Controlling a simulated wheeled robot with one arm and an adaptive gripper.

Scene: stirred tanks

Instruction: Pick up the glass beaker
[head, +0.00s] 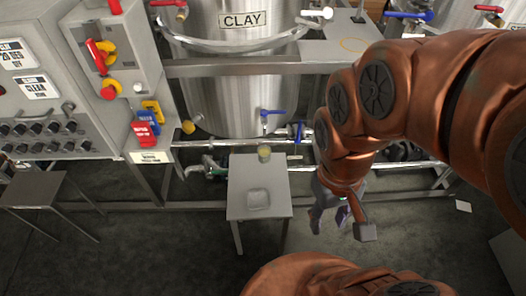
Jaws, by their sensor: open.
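A small glass beaker (264,154), apparently with yellowish contents, stands near the back edge of a small grey table (240,180). It sits below the blue-handled valve of the tank. My gripper (328,224) hangs to the right of the table, pointing down, with its fingers apart. It appears empty and is apart from the beaker. The copper arm comes in from the right and hides part of the background, but the beaker is in clear view.
Frame rails and pipes run behind the table. A control cabinet (50,90) and another small table (32,190) are left.

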